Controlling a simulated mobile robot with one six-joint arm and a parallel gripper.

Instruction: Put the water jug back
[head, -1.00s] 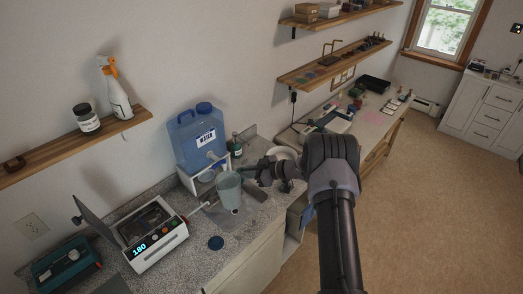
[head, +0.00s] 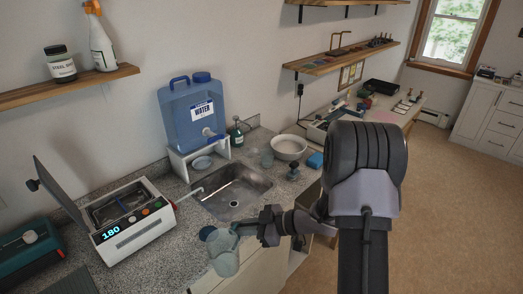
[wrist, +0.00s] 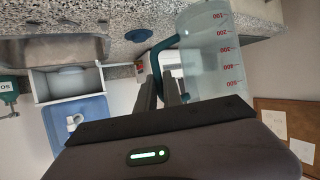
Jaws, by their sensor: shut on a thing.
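A clear measuring jug (head: 224,258) with a blue-grey handle is in my gripper (head: 246,229), by the counter's front edge below the sink (head: 235,200). In the wrist view the jug (wrist: 212,50) shows red marks, and the fingers are shut on its handle (wrist: 157,58). Whether it holds liquid I cannot tell. A dark blue round disc (head: 206,232) lies on the counter just behind the jug, partly hidden in the head view; it shows whole in the wrist view (wrist: 138,35). The blue WATER container (head: 190,125) stands on a white stand behind the sink.
A white heating bath (head: 130,225) with an open lid and display 180 stands left of the sink. A green soap bottle (head: 237,137), a white bowl (head: 289,147) and a blue sponge (head: 316,160) are behind and right. Speckled counter (head: 187,240) is clear left of the jug.

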